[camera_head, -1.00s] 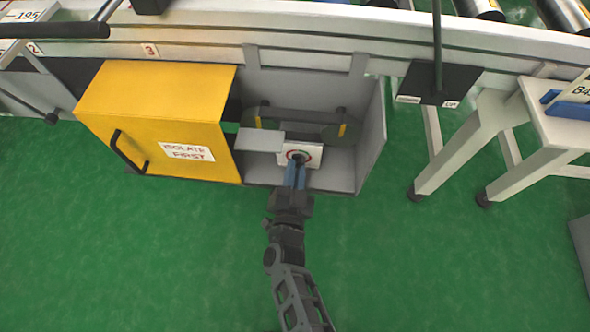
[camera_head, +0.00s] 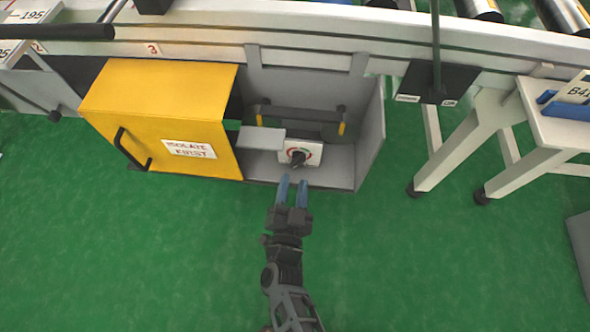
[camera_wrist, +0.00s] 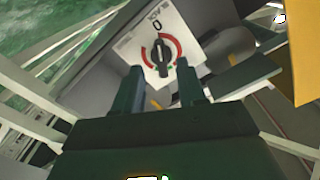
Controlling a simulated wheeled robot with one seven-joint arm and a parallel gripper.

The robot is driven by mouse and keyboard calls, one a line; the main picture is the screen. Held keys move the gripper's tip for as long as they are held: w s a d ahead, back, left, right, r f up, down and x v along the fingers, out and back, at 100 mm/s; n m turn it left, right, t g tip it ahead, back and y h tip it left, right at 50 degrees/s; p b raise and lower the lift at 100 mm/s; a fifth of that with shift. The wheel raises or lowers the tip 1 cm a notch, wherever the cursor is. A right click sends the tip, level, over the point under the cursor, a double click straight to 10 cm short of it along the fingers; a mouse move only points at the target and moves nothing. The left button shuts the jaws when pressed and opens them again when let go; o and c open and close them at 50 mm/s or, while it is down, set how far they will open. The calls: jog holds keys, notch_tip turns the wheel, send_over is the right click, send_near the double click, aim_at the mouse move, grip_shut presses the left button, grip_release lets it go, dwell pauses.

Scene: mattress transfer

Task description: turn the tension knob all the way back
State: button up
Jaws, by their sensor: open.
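The tension knob (camera_head: 297,157) is a dark knob on a white plate (camera_head: 311,147) with a red and green ring, inside the open grey housing. In the wrist view my gripper (camera_wrist: 160,80) has one finger on each side below the knob.
A yellow cover (camera_head: 155,110) marked "ISOLATE FIRST" stands left of the opening. A grey shelf (camera_head: 261,138) juts out beside the plate. The grey housing wall (camera_head: 371,140) bounds the right. Green floor (camera_head: 420,270) in front is clear.

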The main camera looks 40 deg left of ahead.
jog(key=shift+v, duration=1.45)
